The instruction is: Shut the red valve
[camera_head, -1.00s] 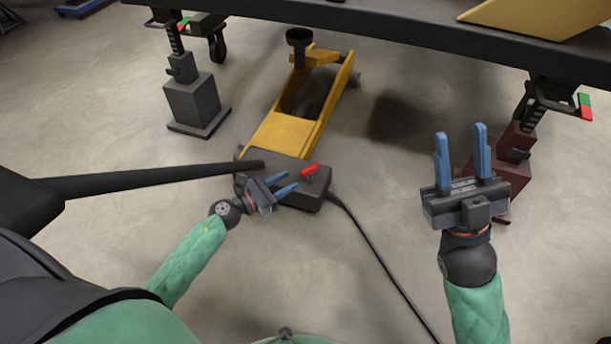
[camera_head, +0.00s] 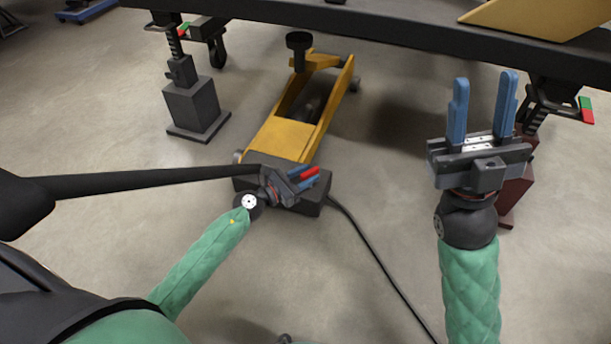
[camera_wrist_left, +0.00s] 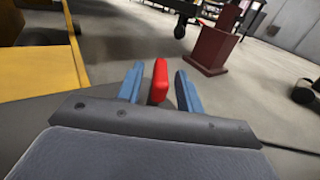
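The red valve (camera_head: 310,174) is a small red handle on the dark block at the near end of a yellow floor jack (camera_head: 285,137). In the left wrist view the red valve (camera_wrist_left: 159,82) stands upright between the two blue fingers of my left gripper (camera_wrist_left: 160,88). Gaps show on both sides of it, so the fingers are around it but apart from it. In the head view my left gripper (camera_head: 306,178) is at the valve and partly covers the block. My right gripper (camera_head: 481,108) is open and empty, raised at the right with its fingers up.
A long black handle (camera_head: 140,180) runs from the left to the block. A black hose (camera_head: 375,255) trails from the block toward the front. A dark platform edge (camera_head: 380,30) spans above the jack, with a grey stand (camera_head: 195,105) at left. Floor around is mostly clear.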

